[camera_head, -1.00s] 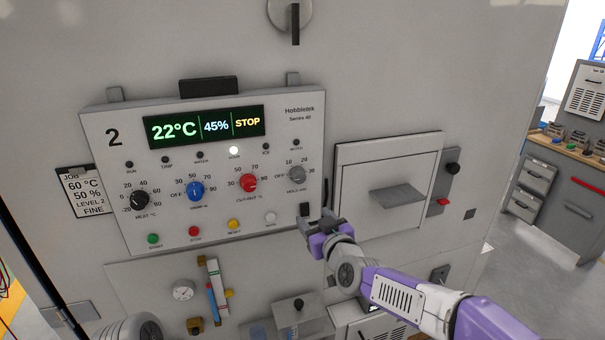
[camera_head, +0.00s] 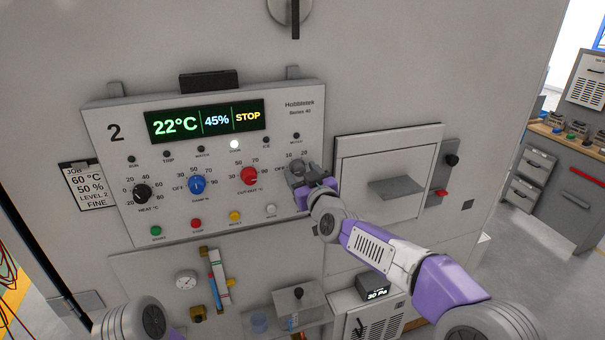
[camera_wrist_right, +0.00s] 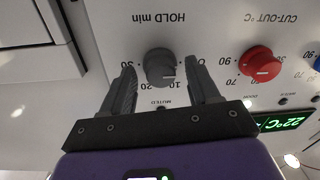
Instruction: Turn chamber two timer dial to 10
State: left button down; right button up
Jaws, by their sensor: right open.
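The chamber two control panel (camera_head: 250,205) has a grey "HOLD min" dial (camera_head: 295,168) at its right end. The same dial (camera_wrist_right: 158,66) shows upside down in the right wrist view, with its scale partly covered; I cannot tell its exact setting. My right gripper (camera_head: 308,182) is open at the dial. In the right wrist view its fingers (camera_wrist_right: 162,72) stand one on each side of the dial, with small gaps. The display (camera_head: 204,121) reads 22°C, 45% and STOP. My left gripper is not in view.
A red cut-out dial (camera_head: 249,176) sits left of the hold dial, and a blue dial (camera_head: 197,184) and a black dial (camera_head: 142,193) farther left. Push buttons line the panel's lower edge. A door with a jutting handle (camera_head: 396,187) is to the right.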

jog(key=shift+c, duration=0.2)
jog(key=c, duration=1)
jog(key=shift+f+m+b, duration=0.1)
jog(key=shift+m+b, duration=0.8)
jog(key=shift+m, duration=0.2)
jog(key=m+b, duration=0.1)
jog(key=m, duration=0.1)
jog(key=shift+m+b, duration=0.3)
jog(key=shift+m, duration=0.1)
jog(key=m+b, duration=0.1)
jog(key=m, duration=0.2)
jog(key=shift+a, duration=0.1)
jog(key=shift+m+b, duration=0.7)
jog(key=shift+m, duration=1.5)
